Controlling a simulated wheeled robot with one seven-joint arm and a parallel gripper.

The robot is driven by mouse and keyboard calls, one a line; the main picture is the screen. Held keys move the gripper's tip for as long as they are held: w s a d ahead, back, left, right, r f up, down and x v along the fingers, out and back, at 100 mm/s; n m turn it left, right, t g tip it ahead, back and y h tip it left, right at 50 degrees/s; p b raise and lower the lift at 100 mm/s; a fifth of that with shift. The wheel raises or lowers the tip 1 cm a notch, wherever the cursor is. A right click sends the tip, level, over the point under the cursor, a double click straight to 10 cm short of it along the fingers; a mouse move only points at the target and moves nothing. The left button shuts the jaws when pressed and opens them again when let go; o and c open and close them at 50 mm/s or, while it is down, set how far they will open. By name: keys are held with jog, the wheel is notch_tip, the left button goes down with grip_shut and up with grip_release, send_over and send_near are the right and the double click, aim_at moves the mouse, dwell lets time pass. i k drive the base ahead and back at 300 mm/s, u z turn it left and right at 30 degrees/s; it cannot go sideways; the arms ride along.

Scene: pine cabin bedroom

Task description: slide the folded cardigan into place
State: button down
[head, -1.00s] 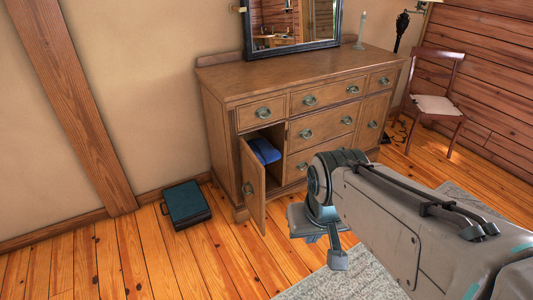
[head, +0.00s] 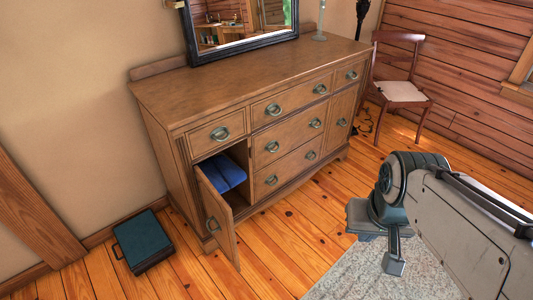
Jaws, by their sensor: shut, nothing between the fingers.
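The folded cardigan (head: 222,174) is a blue folded bundle inside the left compartment of the wooden dresser (head: 250,82). It lies near the opening, and its far part is hidden in shade. The compartment's door (head: 218,218) stands open, swung out toward me. My gripper (head: 394,266) is at the lower right, over the rug, shut and empty. It is well apart from the cardigan, to the right of the open door.
A dark teal case (head: 143,241) lies on the floor left of the open door. A chair (head: 401,88) stands at the back right. A mirror (head: 240,28) and a candlestick (head: 320,22) stand on the dresser. A grey rug (head: 345,275) lies in front. Bare floor lies between door and rug.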

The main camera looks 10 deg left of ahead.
aim_at(224, 175)
jog(key=z, duration=0.05)
jog(key=i, duration=0.75)
jog(key=u, duration=0.95)
jog(key=i, duration=0.75)
jog(key=u, duration=0.65)
